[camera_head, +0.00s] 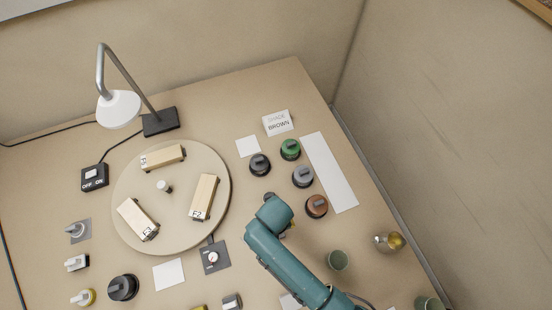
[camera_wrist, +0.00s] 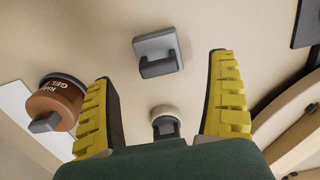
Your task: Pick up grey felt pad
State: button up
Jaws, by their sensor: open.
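A small grey square block with a darker grey grip on top (camera_wrist: 157,52), which may be the grey felt pad, lies on the bench beyond my fingertips in the wrist view. I cannot tell its material. My gripper (camera_wrist: 168,90) is open, its yellow-ribbed fingers spread with nothing held. A round cream piece with a dark grip (camera_wrist: 166,119) stands on the bench, seen between the fingers. In the head view my arm hides most of the gripper and the bench beneath it. A flat grey square under a round knob (camera_head: 87,226) also lies at the far left there.
A brown jar (camera_wrist: 57,101) stands left of my fingers in the wrist view. In the head view, a round board (camera_head: 180,225) with wooden blocks fills the middle left.

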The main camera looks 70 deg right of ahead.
notch_tip(320, 180, down, 6)
jog(key=shift+r+b, duration=0.25)
jog(key=shift+b, duration=0.6)
jog(key=c, duration=1.2)
